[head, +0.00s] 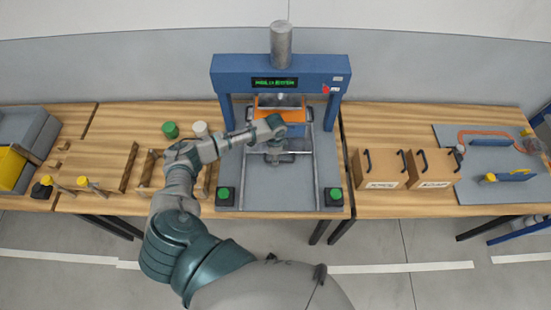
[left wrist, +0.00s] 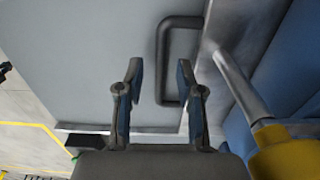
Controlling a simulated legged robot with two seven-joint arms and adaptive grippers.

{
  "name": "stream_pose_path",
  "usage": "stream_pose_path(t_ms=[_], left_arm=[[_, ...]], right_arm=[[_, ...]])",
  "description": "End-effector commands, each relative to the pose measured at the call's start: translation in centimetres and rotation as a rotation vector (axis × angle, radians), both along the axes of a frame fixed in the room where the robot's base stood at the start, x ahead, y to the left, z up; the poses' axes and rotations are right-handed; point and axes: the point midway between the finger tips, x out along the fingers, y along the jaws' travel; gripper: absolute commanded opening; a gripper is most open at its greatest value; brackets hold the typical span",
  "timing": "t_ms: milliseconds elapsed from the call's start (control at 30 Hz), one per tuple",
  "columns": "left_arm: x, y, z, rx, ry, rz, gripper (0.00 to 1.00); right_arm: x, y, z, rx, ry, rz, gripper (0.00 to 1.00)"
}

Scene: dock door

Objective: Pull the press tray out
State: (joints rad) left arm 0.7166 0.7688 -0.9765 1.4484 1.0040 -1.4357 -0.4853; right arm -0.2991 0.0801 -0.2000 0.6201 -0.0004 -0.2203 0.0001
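The blue press (head: 226,68) stands in the middle of the bench. An orange piece (head: 262,114) shows between its posts, partly behind my arm. My left gripper (head: 277,155) is over the grey plate in front of the press opening, pointing down. In the left wrist view, my left gripper (left wrist: 158,75) is open and empty. A dark U-shaped handle (left wrist: 163,62) is fixed to a metal edge (left wrist: 211,75), which I take for the tray front. Its bar appears between the fingertips, nearer the right finger; contact cannot be told. My right gripper is not in view.
Two green buttons on black boxes (head: 224,195) (head: 335,195) flank the front of the press plate. Two cardboard-coloured boxes with dark handles (head: 380,171) (head: 430,168) stand to the right. A wooden rack (head: 146,170) and small cylinders (head: 170,130) are left.

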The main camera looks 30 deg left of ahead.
Motion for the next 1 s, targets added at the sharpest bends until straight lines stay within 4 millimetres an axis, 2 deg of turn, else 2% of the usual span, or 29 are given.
stream_pose_path(t_ms=[100,200,467,500,633,1000], left_arm=[[0.0,0.1,-1.4,0.000,0.002,0.001,0.37],[0.1,0.1,-1.9,-0.001,0.001,0.000,0.37],[0.1,0.1,-2.0,0.000,0.000,0.000,0.37],[0.1,0.1,-2.0,0.000,0.000,0.000,0.32],[0.1,0.1,-2.0,0.000,0.000,0.000,0.00],[0.2,0.0,-1.9,-0.001,-0.001,-0.001,0.00]], right_arm=[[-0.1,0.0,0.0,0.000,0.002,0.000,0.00],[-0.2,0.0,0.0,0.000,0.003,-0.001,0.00],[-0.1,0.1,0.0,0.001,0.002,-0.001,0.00],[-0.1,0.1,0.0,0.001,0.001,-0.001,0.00],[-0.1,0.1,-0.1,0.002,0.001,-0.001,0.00],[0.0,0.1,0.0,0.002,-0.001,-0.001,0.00]])
